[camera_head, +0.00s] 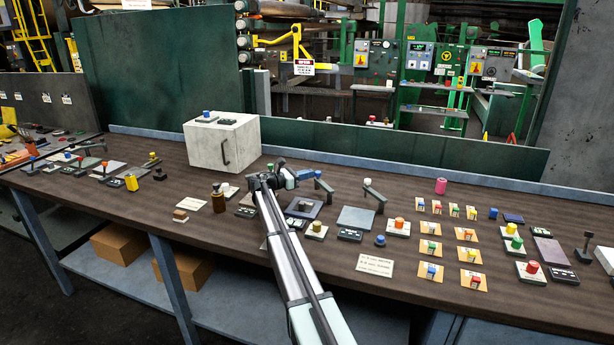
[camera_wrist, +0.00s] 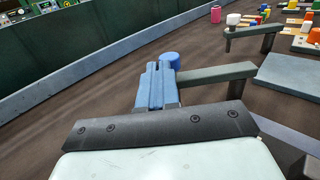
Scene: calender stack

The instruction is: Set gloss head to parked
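A swing arm with a grey-green bar (camera_wrist: 215,74) on a post stands on the bench; in the head view its bar (camera_head: 323,188) is just right of my gripper (camera_head: 289,178). A blue round knob (camera_wrist: 171,60) sits at the bar's left end. My gripper's blue fingers (camera_wrist: 157,72) are close together with a narrow dark gap, against or just beside the knob; contact is unclear. No object shows between the fingertips. A second swing arm with a white knob (camera_head: 367,181) stands to the right. No readable label tells which one is the gloss head.
A white box with a handle (camera_head: 222,144) stands behind on the left. A grey-blue plate (camera_head: 356,218), several button blocks and a pink cylinder (camera_head: 441,186) lie to the right. A low green wall (camera_head: 400,150) runs along the back.

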